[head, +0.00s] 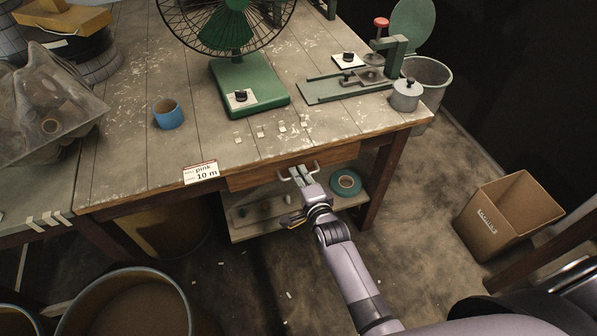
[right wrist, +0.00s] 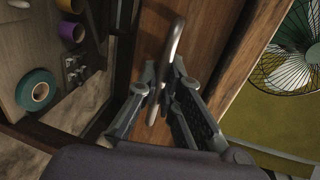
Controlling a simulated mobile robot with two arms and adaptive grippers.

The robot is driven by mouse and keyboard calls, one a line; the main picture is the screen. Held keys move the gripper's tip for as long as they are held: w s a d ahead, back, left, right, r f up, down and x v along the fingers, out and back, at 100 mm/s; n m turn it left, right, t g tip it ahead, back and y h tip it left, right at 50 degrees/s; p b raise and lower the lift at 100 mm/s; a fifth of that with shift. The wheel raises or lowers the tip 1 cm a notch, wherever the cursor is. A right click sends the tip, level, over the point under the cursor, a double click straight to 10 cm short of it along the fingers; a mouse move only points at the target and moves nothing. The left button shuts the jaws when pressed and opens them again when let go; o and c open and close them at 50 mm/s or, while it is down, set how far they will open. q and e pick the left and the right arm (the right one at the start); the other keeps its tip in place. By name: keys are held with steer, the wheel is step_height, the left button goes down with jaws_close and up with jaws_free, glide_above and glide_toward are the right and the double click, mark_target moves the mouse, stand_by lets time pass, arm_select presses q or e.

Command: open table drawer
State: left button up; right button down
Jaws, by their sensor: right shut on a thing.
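The wooden table (head: 140,130) has a drawer (head: 250,178) in its front edge, below the top. The drawer front looks about flush with the table, though a small gap is hard to judge. Its metal handle (head: 315,165) is a curved bar. My right gripper (head: 302,174) is at the handle, shut on it. In the right wrist view, the handle (right wrist: 175,42) runs between the two fingers of my right gripper (right wrist: 160,85), against the drawer's brown wooden front (right wrist: 207,45). My left gripper is in neither view.
A lower shelf (head: 250,230) holds a teal tape roll (head: 345,182). A cardboard box (head: 508,213) stands on the floor at right. A round bin (head: 125,305) stands front left.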

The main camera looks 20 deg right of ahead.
steer(key=f+p+v, duration=0.2)
steer(key=p+v, duration=0.1)
steer(key=v, duration=0.8)
steer(key=s+f+p+v, duration=0.1)
steer(key=p+v, duration=0.3)
steer(key=v, duration=0.7)
steer(key=shift+s+f, duration=0.2)
steer(key=shift+f, duration=0.65)
steer(key=c, duration=2)
jaws_free()
steer(key=shift+s, duration=0.1)
steer(key=v, duration=1.1)
steer(key=shift+s+r, duration=0.15)
steer(key=shift+s, duration=0.2)
